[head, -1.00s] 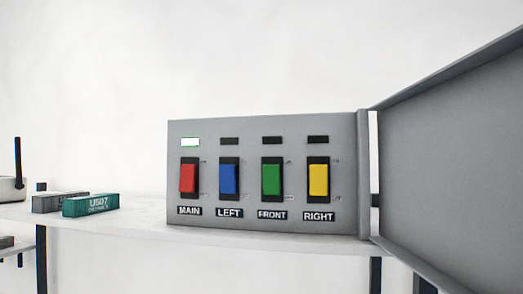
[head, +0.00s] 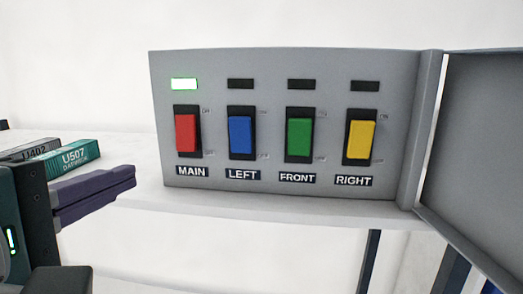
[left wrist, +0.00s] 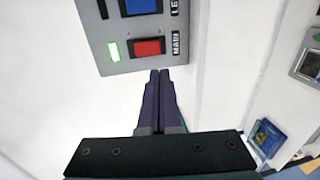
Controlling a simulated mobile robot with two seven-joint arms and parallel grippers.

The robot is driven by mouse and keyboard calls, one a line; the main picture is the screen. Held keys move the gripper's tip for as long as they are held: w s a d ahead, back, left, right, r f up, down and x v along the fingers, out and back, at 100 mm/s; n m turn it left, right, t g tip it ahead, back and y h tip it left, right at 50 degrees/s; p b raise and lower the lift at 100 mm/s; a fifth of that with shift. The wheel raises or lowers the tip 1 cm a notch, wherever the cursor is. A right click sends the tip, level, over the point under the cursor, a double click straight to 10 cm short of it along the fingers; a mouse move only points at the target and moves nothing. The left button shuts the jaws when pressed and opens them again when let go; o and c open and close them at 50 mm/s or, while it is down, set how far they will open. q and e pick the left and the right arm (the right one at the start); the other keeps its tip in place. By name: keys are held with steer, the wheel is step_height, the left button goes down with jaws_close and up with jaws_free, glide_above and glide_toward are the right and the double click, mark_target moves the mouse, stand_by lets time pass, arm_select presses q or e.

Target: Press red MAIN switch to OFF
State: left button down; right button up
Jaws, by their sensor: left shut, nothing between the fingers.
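The red MAIN switch (head: 187,133) is at the left end of a grey control panel (head: 270,65). The lamp (head: 184,84) above it is lit whitish green. The red switch also shows in the left wrist view (left wrist: 147,47), just beyond my fingertips. My left gripper (head: 133,178) is shut and empty, its purple fingers together. In the head view its tips are left of and below the red switch, apart from it. In the left wrist view the shut fingers (left wrist: 160,74) point at the panel's edge near the MAIN label. My right gripper is not in view.
Blue (head: 241,136), green (head: 300,138) and yellow (head: 361,138) switches sit right of MAIN, their lamps dark. An open grey door (head: 490,150) stands at the right. A teal container (head: 72,158) lies on the shelf behind my left gripper.

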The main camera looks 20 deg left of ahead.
arm_select(q)
steer(key=b, duration=1)
glide_toward(188, 151)
steer(key=p+x, duration=0.4)
steer(key=x, duration=0.1)
steer(key=shift+w+a+r, duration=0.15)
steer(key=shift+a, duration=0.1)
steer(key=shift+w+a+f+p, duration=0.15)
steer(key=shift+w+f+p, duration=0.2)
steer(key=shift+w, duration=0.35)
steer(key=b, duration=0.1)
steer(key=f+b, duration=0.1)
steer(key=b, duration=0.1)
steer(key=shift+w+f+t+b, duration=0.2)
steer(key=shift+w+t+b, duration=0.1)
steer(key=shift+w+t, duration=0.1)
steer(key=shift+r+p, duration=0.55)
steer(key=shift+s, duration=0.2)
